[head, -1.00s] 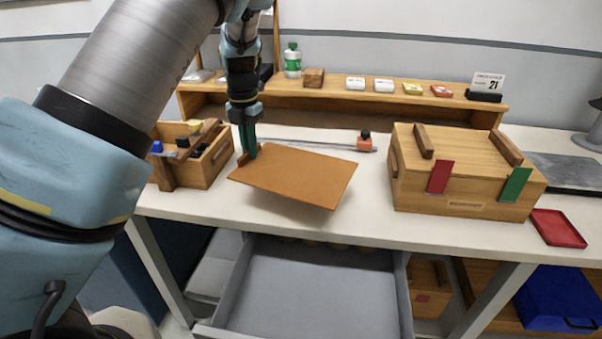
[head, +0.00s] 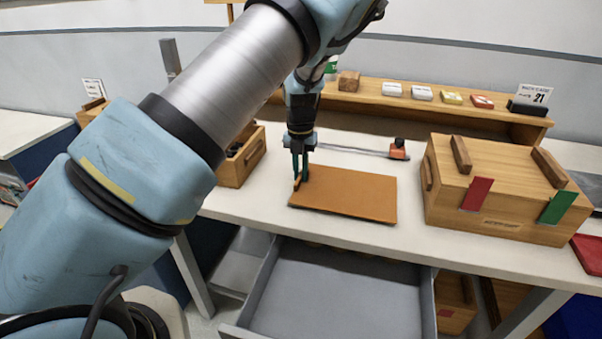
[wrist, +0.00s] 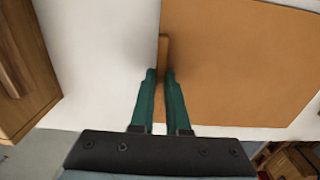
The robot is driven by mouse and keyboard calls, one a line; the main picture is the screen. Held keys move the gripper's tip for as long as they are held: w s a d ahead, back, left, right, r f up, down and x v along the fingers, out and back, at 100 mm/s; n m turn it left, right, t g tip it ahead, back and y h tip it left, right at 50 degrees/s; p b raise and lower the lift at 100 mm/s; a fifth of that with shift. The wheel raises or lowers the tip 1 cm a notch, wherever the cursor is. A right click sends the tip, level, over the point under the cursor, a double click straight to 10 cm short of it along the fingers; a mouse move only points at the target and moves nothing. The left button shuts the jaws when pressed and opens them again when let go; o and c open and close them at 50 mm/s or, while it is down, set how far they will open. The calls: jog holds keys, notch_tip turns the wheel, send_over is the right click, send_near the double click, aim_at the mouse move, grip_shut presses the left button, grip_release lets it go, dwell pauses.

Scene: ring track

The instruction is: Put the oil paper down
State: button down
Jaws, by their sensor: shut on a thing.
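The oil paper is a flat orange-brown sheet (head: 350,195) with a small wooden grip at its left edge. It lies level at the white tabletop, near the front edge; I cannot tell if all of it touches. My gripper (head: 300,178) points down at its left end, with its green fingers shut on the wooden grip. In the wrist view, the fingers (wrist: 163,75) close around the grip (wrist: 163,55) and the sheet (wrist: 240,60) spreads to the right.
A wooden box (head: 500,190) with red and green tabs stands right of the sheet. An open wooden caddy (head: 243,160) stands to the left. A rod with an orange block (head: 398,150) lies behind. A grey drawer (head: 340,290) is open below the table front.

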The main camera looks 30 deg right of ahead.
jog(key=shift+f, duration=0.6)
jog(key=c, duration=0.9)
grip_release()
